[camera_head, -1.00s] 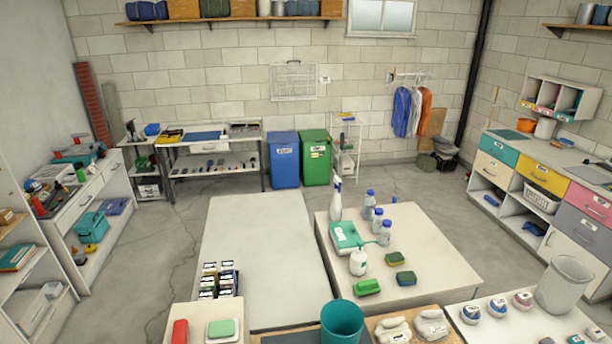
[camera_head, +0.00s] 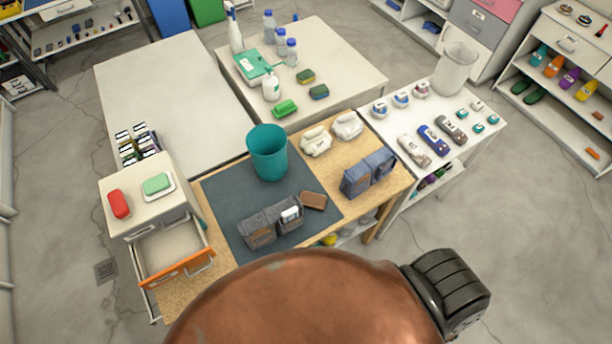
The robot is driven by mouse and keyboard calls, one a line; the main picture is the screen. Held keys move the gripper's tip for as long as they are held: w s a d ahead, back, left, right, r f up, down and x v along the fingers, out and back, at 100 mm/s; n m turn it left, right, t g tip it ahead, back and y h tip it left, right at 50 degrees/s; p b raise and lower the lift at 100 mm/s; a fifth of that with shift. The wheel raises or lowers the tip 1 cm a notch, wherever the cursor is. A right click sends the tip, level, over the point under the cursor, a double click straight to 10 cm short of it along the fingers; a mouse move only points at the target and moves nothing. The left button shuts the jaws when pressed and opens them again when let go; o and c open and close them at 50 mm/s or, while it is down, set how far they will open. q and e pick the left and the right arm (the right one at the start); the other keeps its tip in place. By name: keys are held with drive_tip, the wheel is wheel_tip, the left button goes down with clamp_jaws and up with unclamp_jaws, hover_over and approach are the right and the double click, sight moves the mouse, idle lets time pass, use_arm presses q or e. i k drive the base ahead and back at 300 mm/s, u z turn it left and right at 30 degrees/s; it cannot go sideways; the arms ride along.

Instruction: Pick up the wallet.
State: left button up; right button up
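A small flat brown wallet (camera_head: 314,200) lies on the dark grey mat (camera_head: 225,190) of the wooden worktable. It is just right of a folded dark denim piece (camera_head: 285,212) that has a brown patch and a white item in its pockets. A second folded denim piece (camera_head: 368,172) lies farther right on bare wood. Neither of my grippers is in view. A large copper-coloured rounded shape and a black part cover the bottom middle of the view.
A teal bin (camera_head: 268,152) stands behind the wallet. An orange-fronted drawer (camera_head: 178,268) is open at the left. White shoes (camera_head: 330,135) lie at the table's back. A right-hand white table (camera_head: 470,150) holds toy cars and a clear bin (camera_head: 455,68). Grey floor (camera_head: 540,250) is free at right.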

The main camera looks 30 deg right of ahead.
sight(309, 200)
drive_tip(key=k, duration=1.2)
drive_tip(key=u, duration=0.6)
drive_tip(key=i, duration=0.95)
drive_tip(key=z, duration=0.6)
